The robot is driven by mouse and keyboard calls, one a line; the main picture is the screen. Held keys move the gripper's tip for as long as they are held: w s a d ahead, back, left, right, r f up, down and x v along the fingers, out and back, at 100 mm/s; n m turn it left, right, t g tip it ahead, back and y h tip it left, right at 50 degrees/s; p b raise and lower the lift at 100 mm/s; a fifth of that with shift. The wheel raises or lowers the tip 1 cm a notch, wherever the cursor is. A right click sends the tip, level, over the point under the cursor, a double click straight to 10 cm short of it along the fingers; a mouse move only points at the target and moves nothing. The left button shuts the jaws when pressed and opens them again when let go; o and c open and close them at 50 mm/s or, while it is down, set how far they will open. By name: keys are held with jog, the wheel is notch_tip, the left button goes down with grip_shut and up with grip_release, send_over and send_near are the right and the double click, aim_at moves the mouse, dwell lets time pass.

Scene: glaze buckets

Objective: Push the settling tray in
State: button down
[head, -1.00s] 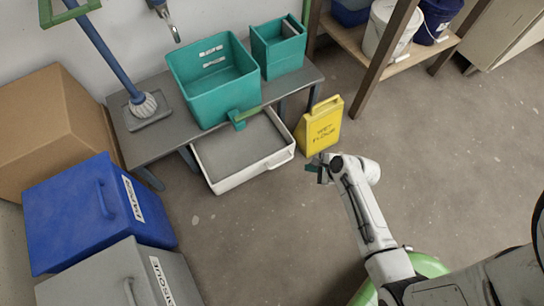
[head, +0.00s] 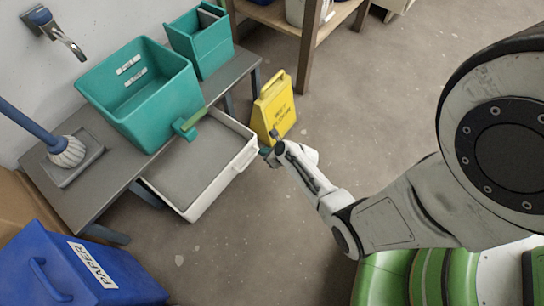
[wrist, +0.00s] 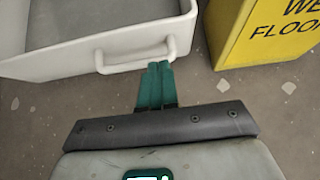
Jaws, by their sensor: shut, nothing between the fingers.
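The settling tray (head: 215,200) is a shallow white tray with a grey inside, pulled out from under the grey bench. Its front wall and white bar handle show in the wrist view (wrist: 140,58). My gripper (head: 266,153) is shut and empty, in front of the tray's right front side. In the wrist view its green fingertips (wrist: 160,68) are together, close to the handle's right part; I cannot tell whether they touch it.
A yellow wet-floor sign (head: 274,108) stands just right of the tray, near my gripper. Teal bins (head: 140,95) sit on the bench (head: 90,185). A blue paper bin (head: 75,270) stands at lower left. The floor in front of the tray is clear.

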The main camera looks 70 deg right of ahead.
aim_at(249, 146)
jog(key=w, duration=0.1)
jog(key=w+f+b, duration=0.1)
jog(key=w, duration=0.1)
jog(key=w+d, duration=0.1)
jog(key=shift+w+d+f, duration=0.1)
jog(key=shift+w+f, duration=0.05)
jog(key=shift+w+d+b, duration=0.15)
jog(key=shift+w+b, duration=0.15)
jog(key=shift+w, duration=0.05)
jog(key=shift+w, duration=0.1)
